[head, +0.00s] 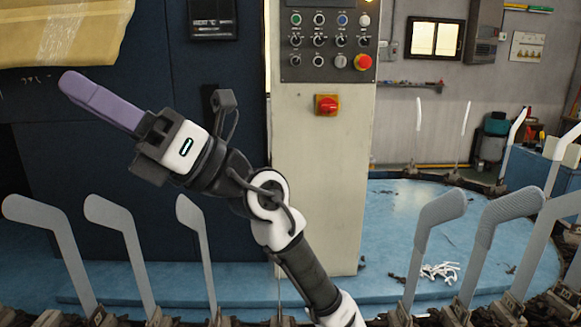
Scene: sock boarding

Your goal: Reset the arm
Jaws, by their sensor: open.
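My arm reaches up from the bottom centre, bent to the upper left. My gripper (82,93) is at the upper left, in front of the dark blue machine panel. Its long purple finger part points up and left and is seen side-on, so the gap between the fingers is hidden. I see nothing held in it. It is raised above the foot-shaped boards at the left and apart from them.
Grey foot-shaped boards (126,235) stand along the front left, with more (437,225) at the front right. A control column (318,180) with buttons and a red stop switch (327,105) stands behind the arm. White scraps (440,271) lie on the blue surface (395,225).

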